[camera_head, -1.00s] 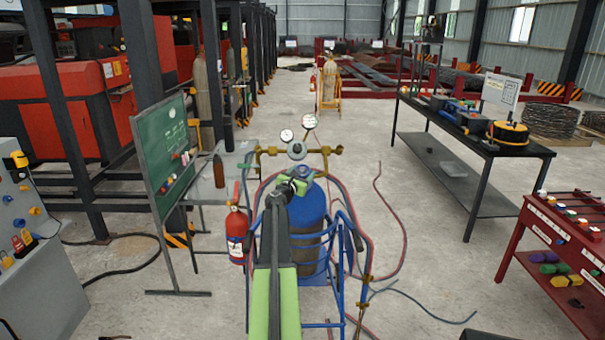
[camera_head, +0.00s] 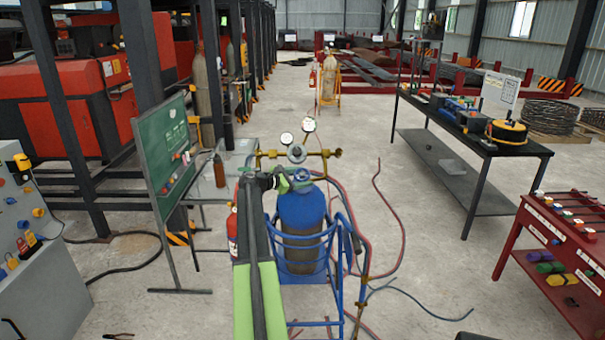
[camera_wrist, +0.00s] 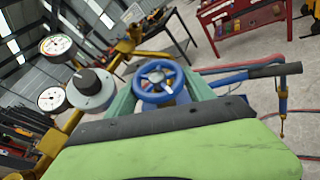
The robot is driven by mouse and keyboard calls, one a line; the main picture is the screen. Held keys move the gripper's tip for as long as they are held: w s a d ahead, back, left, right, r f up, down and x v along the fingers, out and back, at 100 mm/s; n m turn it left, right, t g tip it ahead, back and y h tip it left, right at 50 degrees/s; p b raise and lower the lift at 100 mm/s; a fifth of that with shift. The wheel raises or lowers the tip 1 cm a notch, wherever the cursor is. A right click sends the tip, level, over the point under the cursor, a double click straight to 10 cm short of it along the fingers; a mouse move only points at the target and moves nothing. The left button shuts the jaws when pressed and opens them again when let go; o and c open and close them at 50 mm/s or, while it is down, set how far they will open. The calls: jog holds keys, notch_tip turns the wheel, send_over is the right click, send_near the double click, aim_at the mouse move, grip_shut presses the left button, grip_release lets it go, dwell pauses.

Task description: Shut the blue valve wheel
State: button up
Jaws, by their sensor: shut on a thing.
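The blue valve wheel (camera_wrist: 160,82) is a small spoked ring in the wrist view. My gripper (camera_wrist: 160,92) has a green finger on each side of it and is shut on it. In the head view my gripper (camera_head: 291,181) reaches in from the left at the top of the blue gas cylinder (camera_head: 302,212). The wheel is small and mostly hidden there. A grey regulator with a black knob (camera_wrist: 92,85) sits left of the wheel in the wrist view, joined to brass pipework.
Two round gauges (camera_head: 287,138) stand just behind the cylinder top. A blue cart frame (camera_head: 347,262) and red and blue hoses surround the cylinder. A red fire extinguisher (camera_head: 232,228) is partly hidden behind my arm. A green board (camera_head: 166,152) stands to the left.

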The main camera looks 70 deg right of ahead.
jog(key=shift+w+d+r+m+g+y+p, duration=0.1)
jog(key=shift+m+g+y+p, duration=0.3)
jog(key=shift+m+y, duration=0.25)
jog(key=shift+w+r+m+g+y+p, duration=0.1)
jog(key=shift+m+g+y+p, duration=0.2)
jog(key=shift+m+y+p, duration=0.25)
jog(key=shift+f+m, duration=0.1)
jog(key=shift+m, duration=0.3)
jog(key=o, duration=1.3)
jog(key=shift+o, duration=0.2)
jog(key=shift+s, duration=0.1)
jog(key=p+v, duration=0.5)
jog(key=v, duration=1.2)
jog(key=shift+w, duration=0.35)
